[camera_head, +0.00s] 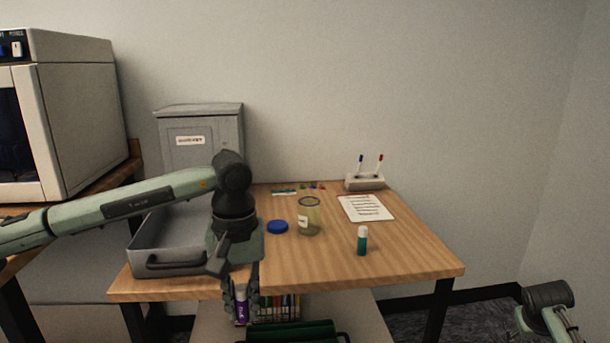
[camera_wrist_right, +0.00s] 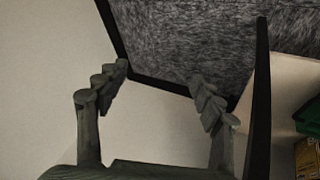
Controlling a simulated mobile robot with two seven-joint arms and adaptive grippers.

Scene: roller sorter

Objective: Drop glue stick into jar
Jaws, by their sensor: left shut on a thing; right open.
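My left gripper (camera_head: 241,292) hangs in front of the table's front edge, pointing down, shut on a purple and white glue stick (camera_head: 242,308). The fingers partly hide it. An open clear jar (camera_head: 309,217) with a pale label stands upright on the table, up and to the right of the left gripper. A blue lid (camera_head: 278,227) lies beside the jar. A teal tube with a white cap (camera_head: 362,241) stands to the jar's right. My right gripper (camera_wrist_right: 162,85) is open and empty in the right wrist view, away from the table.
The wooden table (camera_head: 400,255) has free room at its front right. A grey metal tray (camera_head: 165,240) lies at left, partly behind my arm. A grey box (camera_head: 200,135), a paper sheet (camera_head: 366,208) and a pen holder (camera_head: 365,182) stand or lie farther back. A green crate (camera_head: 300,333) is below.

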